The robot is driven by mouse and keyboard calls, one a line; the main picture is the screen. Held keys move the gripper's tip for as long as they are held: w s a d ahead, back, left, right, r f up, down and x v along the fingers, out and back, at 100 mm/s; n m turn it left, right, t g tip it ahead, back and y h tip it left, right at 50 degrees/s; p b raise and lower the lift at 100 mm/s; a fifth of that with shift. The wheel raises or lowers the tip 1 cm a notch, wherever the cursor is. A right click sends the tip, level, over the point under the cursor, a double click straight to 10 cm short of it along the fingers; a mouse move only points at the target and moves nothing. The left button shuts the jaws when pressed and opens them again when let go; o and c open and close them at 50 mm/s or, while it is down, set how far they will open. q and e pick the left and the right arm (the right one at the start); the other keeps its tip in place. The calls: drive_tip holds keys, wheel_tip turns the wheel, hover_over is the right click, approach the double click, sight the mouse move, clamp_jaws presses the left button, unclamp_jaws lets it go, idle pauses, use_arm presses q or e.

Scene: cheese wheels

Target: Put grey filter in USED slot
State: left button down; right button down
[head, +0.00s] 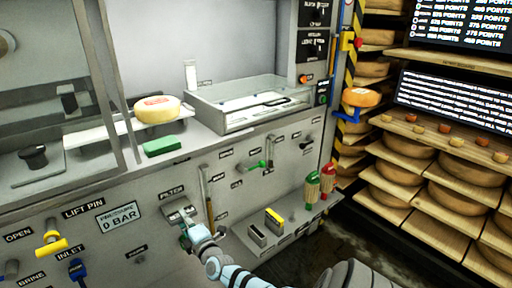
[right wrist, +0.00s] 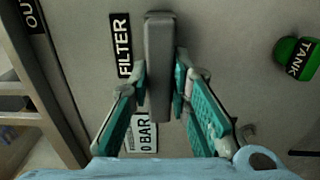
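The grey filter (right wrist: 158,60) is a narrow grey block standing out from the panel beside the FILTER label (right wrist: 122,45) in the right wrist view. My right gripper (right wrist: 160,85) has its teal-backed fingers close against both sides of it and looks shut on it. In the head view my right gripper (head: 187,225) is at the filter port (head: 178,207) on the panel. Low on the panel is a ledge holding a grey slot box (head: 257,235) and a yellow-topped block (head: 274,218); their small labels are unreadable, so I cannot tell which is USED. My left gripper is not in view.
A handled tool (head: 206,190) hangs just right of the port. Two brushes, red-topped (head: 328,177) and green-topped (head: 312,186), stand at the ledge's right end. A cheese wheel (head: 157,109) and green sponge (head: 162,145) lie on the counter above. Cheese shelves (head: 435,205) stand at right.

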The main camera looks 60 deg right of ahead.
drive_tip(key=shift+s, duration=0.1)
drive_tip(key=p+v, duration=0.5)
drive_tip(key=v, duration=0.3)
drive_tip(key=shift+p, duration=0.3)
idle(1.0)
drive_tip(key=b+x, duration=0.2)
drive_tip(key=x, duration=0.1)
drive_tip(key=shift+w, duration=0.2)
idle(1.0)
